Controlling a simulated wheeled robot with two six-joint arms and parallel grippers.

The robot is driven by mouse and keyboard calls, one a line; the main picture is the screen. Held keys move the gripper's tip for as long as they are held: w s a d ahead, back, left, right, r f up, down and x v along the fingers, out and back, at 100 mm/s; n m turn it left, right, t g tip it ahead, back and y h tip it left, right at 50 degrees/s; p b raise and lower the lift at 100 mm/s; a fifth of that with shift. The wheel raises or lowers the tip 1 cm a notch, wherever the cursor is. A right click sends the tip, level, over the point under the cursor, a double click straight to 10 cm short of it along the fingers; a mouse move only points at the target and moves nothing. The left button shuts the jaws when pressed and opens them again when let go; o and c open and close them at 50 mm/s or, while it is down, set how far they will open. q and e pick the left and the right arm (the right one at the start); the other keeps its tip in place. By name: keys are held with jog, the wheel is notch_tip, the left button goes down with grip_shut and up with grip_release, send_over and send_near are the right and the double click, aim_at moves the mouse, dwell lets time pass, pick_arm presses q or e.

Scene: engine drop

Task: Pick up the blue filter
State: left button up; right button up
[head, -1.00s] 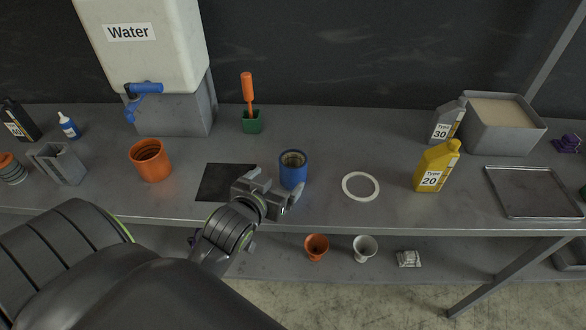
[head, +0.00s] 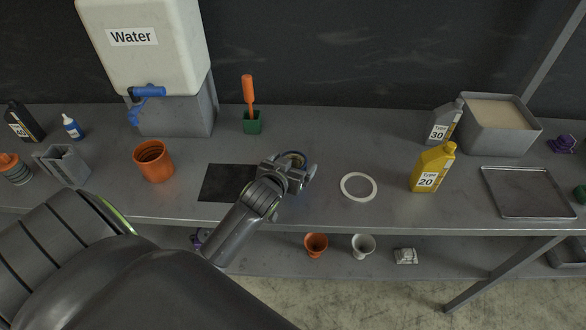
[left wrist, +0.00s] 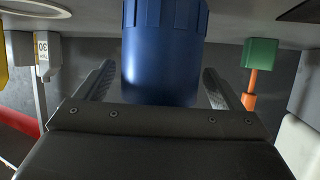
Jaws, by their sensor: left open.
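The blue filter (left wrist: 163,60) stands on the bench and fills the middle of the left wrist view, between the two open fingers of my left gripper (left wrist: 165,85). I see a gap on each side of it. In the head view my left gripper (head: 290,172) covers most of the filter, and only part of its rim (head: 293,157) shows behind the jaws. My right gripper is not in view.
An orange cup (head: 153,161) and a dark mat (head: 226,183) are to the left. A white ring (head: 358,187) and a yellow bottle (head: 431,170) are to the right.

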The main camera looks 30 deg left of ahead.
pick_arm(q)
jog(key=shift+x, duration=1.05)
jog(key=shift+c, duration=0.3)
jog(key=c, duration=1.2)
